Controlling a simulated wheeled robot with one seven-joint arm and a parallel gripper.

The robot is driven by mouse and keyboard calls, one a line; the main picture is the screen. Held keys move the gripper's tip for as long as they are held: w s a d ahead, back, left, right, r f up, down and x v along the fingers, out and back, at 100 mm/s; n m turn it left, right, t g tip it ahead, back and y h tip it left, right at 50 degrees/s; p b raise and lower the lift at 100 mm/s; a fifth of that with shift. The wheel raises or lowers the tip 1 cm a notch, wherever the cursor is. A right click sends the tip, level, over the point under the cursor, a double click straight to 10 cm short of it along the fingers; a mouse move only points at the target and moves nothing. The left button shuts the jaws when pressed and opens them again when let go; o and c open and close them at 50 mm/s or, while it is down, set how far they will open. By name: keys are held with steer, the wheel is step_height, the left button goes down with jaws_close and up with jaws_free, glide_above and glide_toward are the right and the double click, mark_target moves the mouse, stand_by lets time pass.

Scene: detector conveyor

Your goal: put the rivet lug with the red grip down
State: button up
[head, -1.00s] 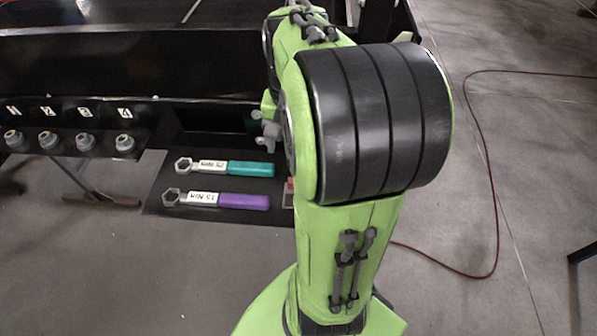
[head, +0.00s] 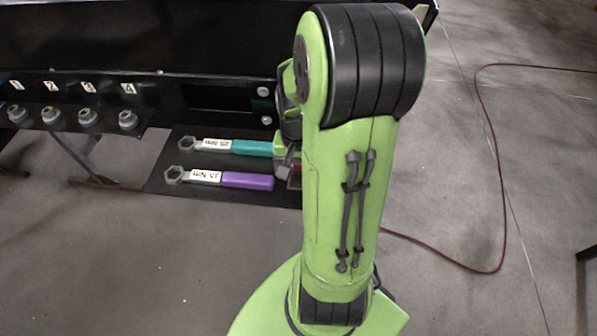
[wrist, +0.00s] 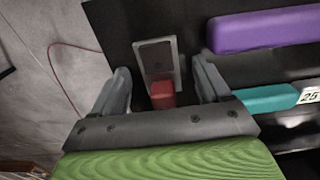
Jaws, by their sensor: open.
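The rivet lug's red grip (wrist: 162,95) shows in the wrist view between the fingers of my gripper (wrist: 161,72). A grey rectangular piece (wrist: 157,57) stands out beyond the red grip; I cannot tell whether it is part of the lug or a holder. My gripper is open, with a finger on each side of the red grip and visible gaps. In the head view a bit of red (head: 296,169) shows beside my gripper at the right end of the black shelf (head: 165,203). My arm hides most of that spot.
A teal-handled wrench (head: 252,147) and a purple-handled wrench (head: 247,181) lie on the shelf, left of my gripper. Several grey sockets (head: 88,116) sit under numbered labels on the black conveyor frame (head: 150,88). A red cable (head: 498,190) runs over the floor at right.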

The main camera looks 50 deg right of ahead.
mark_target(297, 175)
steer(key=shift+r, duration=0.1)
steer(key=c, duration=1.3)
step_height(297, 175, up, 10)
steer(key=shift+p, duration=1.1)
steer(key=shift+c, duration=0.2)
steer(key=shift+w, duration=0.1)
steer(key=w+a+f+n, duration=0.1)
steer(key=w+a+n, duration=0.1)
steer(key=w+a, duration=0.3)
steer(key=w+a+f+n, duration=0.1)
steer(key=w+a+n, duration=0.1)
steer(key=w+a, duration=0.4)
steer(key=w+a+f+n, duration=0.1)
steer(key=w+a+n, duration=0.2)
steer(key=w+a, duration=0.2)
steer(key=shift+w+a, duration=0.3)
steer(key=shift+w, duration=0.35)
steer(key=shift+d, duration=0.1)
